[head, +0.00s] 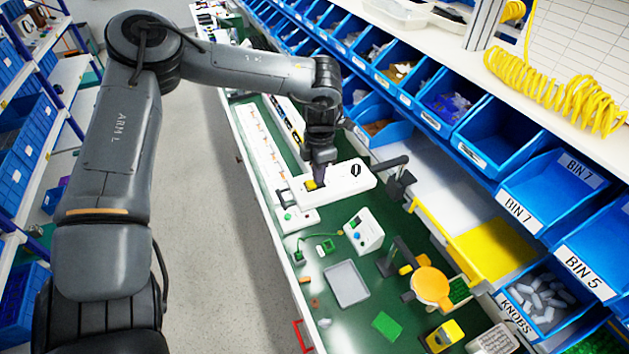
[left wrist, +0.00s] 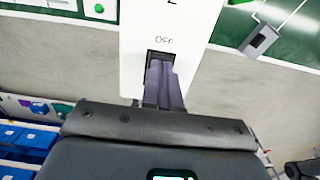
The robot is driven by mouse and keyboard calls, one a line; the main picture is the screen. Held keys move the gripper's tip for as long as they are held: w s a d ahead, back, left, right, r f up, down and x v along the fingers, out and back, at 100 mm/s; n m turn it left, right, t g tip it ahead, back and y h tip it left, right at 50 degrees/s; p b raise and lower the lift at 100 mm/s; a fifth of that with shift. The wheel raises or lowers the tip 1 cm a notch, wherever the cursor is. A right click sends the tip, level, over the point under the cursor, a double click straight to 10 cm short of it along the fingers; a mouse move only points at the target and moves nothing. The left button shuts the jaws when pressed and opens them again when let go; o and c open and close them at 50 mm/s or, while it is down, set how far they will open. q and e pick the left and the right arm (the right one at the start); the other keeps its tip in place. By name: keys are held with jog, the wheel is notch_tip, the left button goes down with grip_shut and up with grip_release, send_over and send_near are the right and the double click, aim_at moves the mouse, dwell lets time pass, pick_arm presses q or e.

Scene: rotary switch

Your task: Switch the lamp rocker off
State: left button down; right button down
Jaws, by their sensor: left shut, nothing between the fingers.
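The white switch box (head: 345,182) lies on the green bench mat, with a black oval mark on its right part. In the left wrist view its white face (left wrist: 195,20) carries the word OFF above a dark rocker opening (left wrist: 158,56). My left gripper (head: 317,184) points down at the left part of the box, beside a small yellow patch. In the left wrist view its shut fingers (left wrist: 163,80) reach the opening and hide most of the rocker. I cannot tell whether they touch it or which way it is tilted. My right gripper is not in view.
A white box with a green button (head: 363,232), a grey tray (head: 347,284) and an orange disc (head: 430,286) lie nearer. Blue bins (head: 505,124) line the right side. The aisle left of the bench is clear.

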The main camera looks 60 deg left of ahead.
pick_arm(q)
notch_tip(320, 180, up, 6)
jog(key=p, duration=0.4)
jog(key=shift+r, duration=0.25)
dwell(0.4)
